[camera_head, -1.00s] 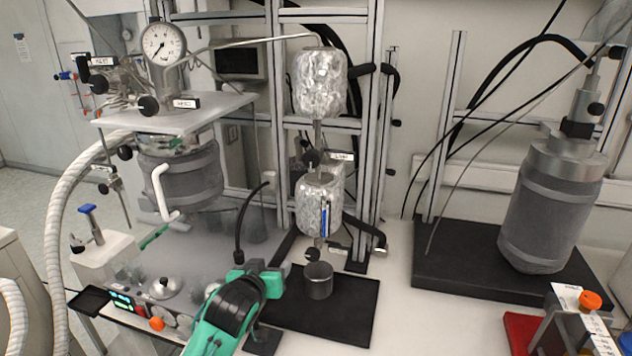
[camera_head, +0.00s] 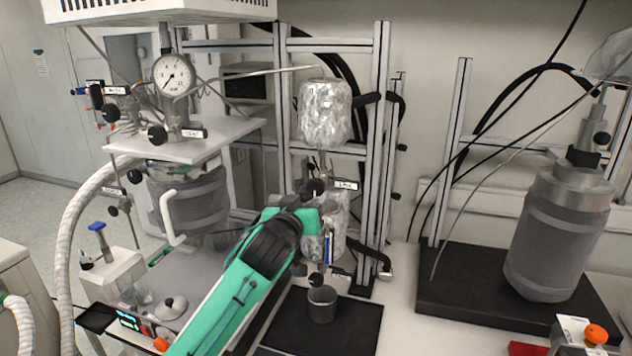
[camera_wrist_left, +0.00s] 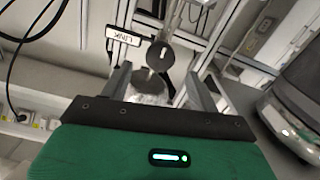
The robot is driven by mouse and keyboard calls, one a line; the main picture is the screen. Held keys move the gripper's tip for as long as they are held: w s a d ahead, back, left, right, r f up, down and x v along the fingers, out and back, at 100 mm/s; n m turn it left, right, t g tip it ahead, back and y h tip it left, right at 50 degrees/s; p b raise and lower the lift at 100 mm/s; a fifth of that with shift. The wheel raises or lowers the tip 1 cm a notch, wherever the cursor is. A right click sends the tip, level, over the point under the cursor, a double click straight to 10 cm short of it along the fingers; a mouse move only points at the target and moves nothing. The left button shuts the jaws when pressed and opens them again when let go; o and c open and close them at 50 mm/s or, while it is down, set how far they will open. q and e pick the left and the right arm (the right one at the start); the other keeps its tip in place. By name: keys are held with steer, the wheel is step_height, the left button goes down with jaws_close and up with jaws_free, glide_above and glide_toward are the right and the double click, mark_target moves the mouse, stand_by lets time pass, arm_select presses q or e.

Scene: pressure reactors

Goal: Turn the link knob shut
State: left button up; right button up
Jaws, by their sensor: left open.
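The link knob is a round black knob; it shows in the head view (camera_head: 314,187) beside the white LINK label (camera_head: 345,184), between the two foil-wrapped vessels. In the left wrist view, the knob (camera_wrist_left: 160,55) has a white mark on its face and the LINK label (camera_wrist_left: 123,36) is to its left. My left gripper (camera_wrist_left: 158,85) is open, with one finger on each side of the view and the knob ahead, between and beyond the fingertips. I see no contact. In the head view, my green left arm hides part of the lower vessel.
The upper foil-wrapped vessel (camera_head: 324,112) hangs on the metal frame (camera_head: 381,130). A reactor with a pressure gauge (camera_head: 174,75) stands left. A small metal beaker (camera_head: 322,304) stands on a black mat below. A large grey reactor (camera_head: 556,235) stands right.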

mark_target(315, 189)
arm_select(q)
steer(key=p+x, duration=0.2)
steer(key=x, duration=0.4)
steer(key=shift+w+d, duration=0.1)
steer(key=shift+w, duration=0.25)
arm_select(e)
steer(key=r, duration=0.1)
steer(key=d+r, duration=0.1)
steer(key=shift+d+r, duration=0.15)
steer(key=shift+r, duration=0.25)
arm_select(q)
steer(key=shift+c, duration=0.4)
steer(key=c, duration=0.9)
arm_select(e)
steer(key=shift+a, duration=0.3)
